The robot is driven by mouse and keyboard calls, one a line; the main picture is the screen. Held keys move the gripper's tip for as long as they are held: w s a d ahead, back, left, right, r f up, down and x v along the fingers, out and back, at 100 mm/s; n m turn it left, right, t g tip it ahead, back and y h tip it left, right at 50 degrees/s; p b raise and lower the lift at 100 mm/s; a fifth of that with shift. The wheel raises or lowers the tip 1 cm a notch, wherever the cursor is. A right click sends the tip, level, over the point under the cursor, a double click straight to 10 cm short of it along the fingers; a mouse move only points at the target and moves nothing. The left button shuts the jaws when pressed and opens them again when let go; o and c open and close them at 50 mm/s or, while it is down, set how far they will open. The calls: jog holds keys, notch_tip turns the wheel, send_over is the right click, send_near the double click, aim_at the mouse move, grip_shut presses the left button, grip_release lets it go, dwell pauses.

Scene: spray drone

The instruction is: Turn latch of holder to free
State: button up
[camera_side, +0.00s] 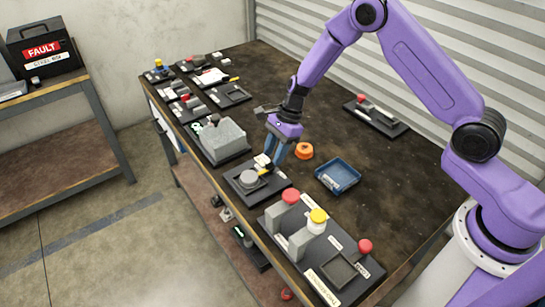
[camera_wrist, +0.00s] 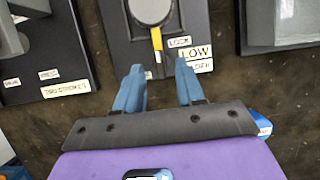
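The holder (camera_side: 241,189) is a black plate with a round grey disc (camera_side: 248,178) on it, on the near part of the table. In the wrist view the disc (camera_wrist: 150,10) is at the top, partly cut off. My gripper (camera_wrist: 158,67) has blue fingers, open and empty. The tips are either side of the latch's line, just short of its yellow end in the wrist view. In the side view my gripper (camera_side: 274,160) is low at the holder's far edge; its exact height is unclear.
A grey block on a black base (camera_side: 223,142) stands to the left. A plate with red and yellow knobs (camera_side: 312,245) is nearer. Bare table lies beyond the tray.

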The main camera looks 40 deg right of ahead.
jog(key=shift+x, duration=1.05)
grip_shut()
